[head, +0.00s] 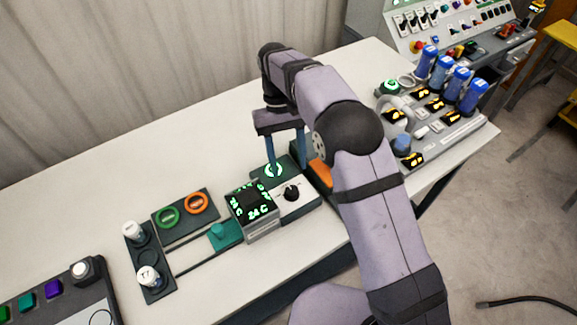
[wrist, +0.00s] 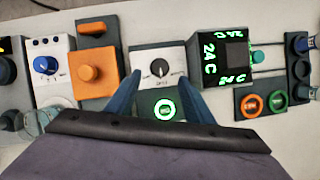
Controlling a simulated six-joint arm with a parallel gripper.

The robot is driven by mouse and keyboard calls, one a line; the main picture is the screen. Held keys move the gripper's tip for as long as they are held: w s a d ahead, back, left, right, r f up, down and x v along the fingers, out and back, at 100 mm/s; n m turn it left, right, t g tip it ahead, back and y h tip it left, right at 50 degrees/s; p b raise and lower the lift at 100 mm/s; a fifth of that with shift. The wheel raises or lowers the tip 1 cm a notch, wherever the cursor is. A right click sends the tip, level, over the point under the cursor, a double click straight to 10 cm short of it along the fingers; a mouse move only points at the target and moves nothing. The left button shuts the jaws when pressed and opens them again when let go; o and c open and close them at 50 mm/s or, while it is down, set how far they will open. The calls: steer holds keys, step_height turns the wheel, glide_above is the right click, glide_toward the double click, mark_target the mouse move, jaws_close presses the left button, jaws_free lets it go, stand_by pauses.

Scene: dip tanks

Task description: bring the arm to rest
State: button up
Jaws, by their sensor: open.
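My gripper (head: 285,148) hangs from my arm over the middle of the table, its two blue fingers pointing down and spread apart. It is open with nothing between the fingers. In the wrist view my gripper (wrist: 162,95) straddles a small white box with a black dial (wrist: 159,68) and a lit green ring button (wrist: 165,109). The same dial box (head: 292,193) and green ring (head: 273,170) show just below the fingers in the head view. I cannot tell whether the fingertips touch anything.
A display block reading 24 C (head: 252,210) stands beside the dial box. An orange block (wrist: 88,67) is on its other side. A dark rack with white-capped vials (head: 150,262) is at the left. Blue cylinders (head: 441,72) stand on a panel at the right. The table's back left is clear.

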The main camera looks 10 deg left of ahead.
stand_by(0.4)
steer(key=s+d+r+m+t+y, duration=0.2)
steer(key=d+r+m, duration=0.1)
steer(key=d, duration=1.2)
steer(key=s+d+f+m+t, duration=0.1)
steer(key=s+d+f+m, duration=0.2)
steer(key=s+d, duration=0.8)
steer(key=shift+s+d+f+t, duration=0.2)
steer(key=shift+s+t, duration=0.2)
steer(key=shift+s, duration=0.85)
